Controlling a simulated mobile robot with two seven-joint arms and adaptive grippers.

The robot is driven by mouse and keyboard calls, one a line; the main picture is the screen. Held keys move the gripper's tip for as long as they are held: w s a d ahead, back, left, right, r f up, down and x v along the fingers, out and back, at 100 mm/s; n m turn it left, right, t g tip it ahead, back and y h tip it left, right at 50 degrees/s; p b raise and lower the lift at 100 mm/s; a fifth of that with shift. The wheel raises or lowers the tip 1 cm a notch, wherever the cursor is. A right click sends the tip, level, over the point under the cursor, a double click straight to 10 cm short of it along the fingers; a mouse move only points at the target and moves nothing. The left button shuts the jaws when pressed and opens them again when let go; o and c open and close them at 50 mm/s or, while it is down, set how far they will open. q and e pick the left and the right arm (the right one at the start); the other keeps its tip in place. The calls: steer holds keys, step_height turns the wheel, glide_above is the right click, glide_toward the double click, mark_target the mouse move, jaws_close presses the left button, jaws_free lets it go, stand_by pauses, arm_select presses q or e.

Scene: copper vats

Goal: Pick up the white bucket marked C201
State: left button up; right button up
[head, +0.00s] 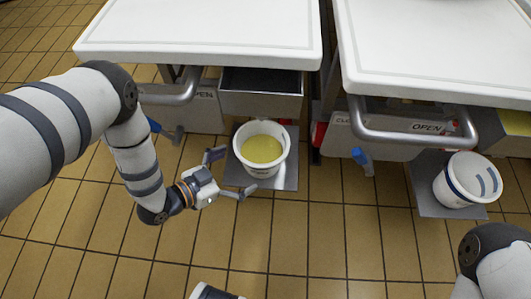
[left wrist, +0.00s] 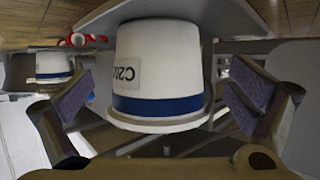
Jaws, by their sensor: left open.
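The white bucket marked C201 (head: 262,150) stands on a grey metal plate below a drawer-like metal tray and holds yellow liquid. In the left wrist view the bucket (left wrist: 158,75) shows upside down, with a blue band near its rim and the label C201 partly legible. My left gripper (head: 230,174) is open at the bucket's left side in the head view. In the left wrist view its two padded fingers (left wrist: 162,105) stand on either side of the bucket, with gaps visible.
A second white bucket (head: 467,180) stands on another plate (head: 425,195) at the right. Two white-topped units (head: 205,30) with handles (head: 415,135) overhang the plates. The tiled floor in front is mostly clear.

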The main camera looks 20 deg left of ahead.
mark_target(258, 160)
arm_select(q)
steer(key=b+x, duration=0.2)
steer(key=x, duration=0.5)
steer(key=shift+f+b, duration=0.1)
steer(key=shift+b, duration=0.25)
steer(key=shift+w+d, duration=0.15)
arm_select(e)
steer(key=shift+s+d+f+g, duration=0.1)
steer(key=shift+s+f+g, duration=0.15)
steer(key=shift+f, duration=0.3)
steer(key=shift+s+f+g, duration=0.15)
steer(key=shift+s+f, duration=0.2)
steer(key=shift+f, duration=0.15)
arm_select(q)
steer(key=c, duration=1.5)
